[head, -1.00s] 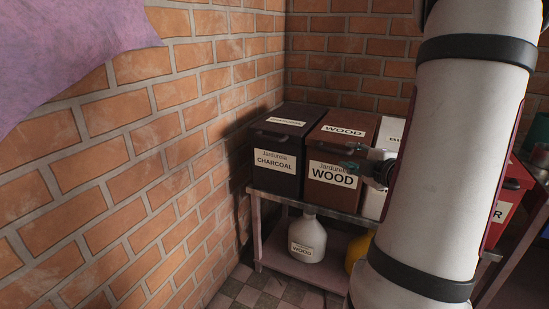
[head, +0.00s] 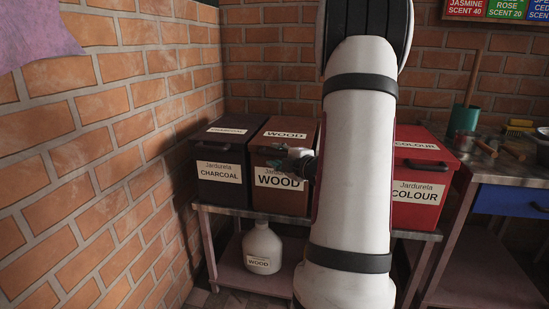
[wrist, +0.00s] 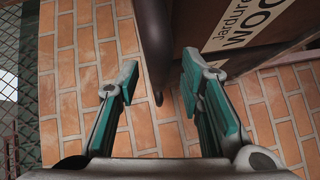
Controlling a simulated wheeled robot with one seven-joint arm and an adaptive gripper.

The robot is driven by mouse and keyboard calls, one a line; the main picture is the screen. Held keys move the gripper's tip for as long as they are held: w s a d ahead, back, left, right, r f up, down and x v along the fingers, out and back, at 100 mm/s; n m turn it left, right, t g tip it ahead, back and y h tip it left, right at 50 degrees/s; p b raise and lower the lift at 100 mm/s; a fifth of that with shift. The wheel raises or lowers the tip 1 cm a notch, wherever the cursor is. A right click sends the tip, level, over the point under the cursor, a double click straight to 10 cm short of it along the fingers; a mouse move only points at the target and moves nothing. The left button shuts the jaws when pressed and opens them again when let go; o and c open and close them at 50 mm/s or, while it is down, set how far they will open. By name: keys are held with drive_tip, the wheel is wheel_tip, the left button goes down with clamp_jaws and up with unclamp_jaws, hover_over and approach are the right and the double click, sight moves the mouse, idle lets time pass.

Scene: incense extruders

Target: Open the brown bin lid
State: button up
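The brown bin (head: 262,200) with WOOD labels stands on a metal-topped table, its lid (head: 286,134) down. My gripper (head: 272,164) is in front of the bin's upper front, just above the front WOOD label. In the wrist view my gripper (wrist: 160,82) is open, with teal pads on both fingers. A dark brown curved bar, seemingly the lid's handle (wrist: 155,45), shows between the fingers. Neither finger clearly touches it. The bin's front and label (wrist: 245,25) show at the upper right there. My arm hides what is right of the brown bin.
A dark charcoal bin (head: 220,197) stands close on the left, near the brick wall (head: 90,150). A red COLOUR bin (head: 418,205) stands to the right, beyond my arm. A white jug (head: 262,245) is on the lower shelf. A bench with tools (head: 500,168) is far right.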

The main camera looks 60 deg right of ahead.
drive_tip(key=shift+x, duration=0.75)
drive_tip(key=shift+c, duration=0.6)
clamp_jaws()
drive_tip(key=shift+r, duration=0.15)
